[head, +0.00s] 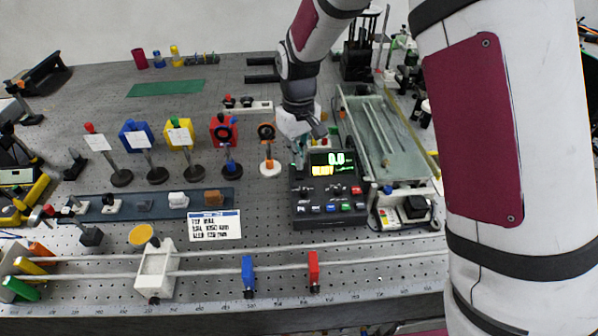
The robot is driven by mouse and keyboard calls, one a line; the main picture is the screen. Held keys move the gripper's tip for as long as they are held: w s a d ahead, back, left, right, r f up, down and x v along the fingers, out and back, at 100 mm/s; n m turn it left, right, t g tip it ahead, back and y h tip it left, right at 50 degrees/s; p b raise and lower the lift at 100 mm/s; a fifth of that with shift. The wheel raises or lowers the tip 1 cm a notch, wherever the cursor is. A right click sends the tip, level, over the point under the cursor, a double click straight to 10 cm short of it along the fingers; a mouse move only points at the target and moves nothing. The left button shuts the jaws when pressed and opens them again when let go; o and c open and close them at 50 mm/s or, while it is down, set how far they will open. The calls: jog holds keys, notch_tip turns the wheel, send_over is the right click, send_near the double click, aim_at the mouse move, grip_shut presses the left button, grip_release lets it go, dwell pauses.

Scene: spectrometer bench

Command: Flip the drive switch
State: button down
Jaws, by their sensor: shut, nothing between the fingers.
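A black control box (328,208) stands on the bench in the middle of the head view. Its display (332,163) reads 0.0 in green with a yellow line below. Small coloured buttons line its front panel. I cannot tell which small part on it is the drive switch. My gripper (299,160) points down at the back left corner of the box, left of the display. It is shut, with nothing seen between its fingers. It hides part of that corner, and I cannot tell whether the fingertips touch the box.
A long glass-topped rig (385,140) stands just right of the box. An orange-ringed post (268,160) stands close to its left. A printed card (215,225) lies front left. A rail with a blue block (248,275) and a red block (314,270) runs along the front.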

jog(key=shift+f+b, duration=0.35)
jog(key=shift+f, duration=0.8)
dwell(0.9)
jog(key=shift+r, duration=0.1)
jog(key=shift+r+p, duration=1.05)
jog(key=shift+r, duration=2.4)
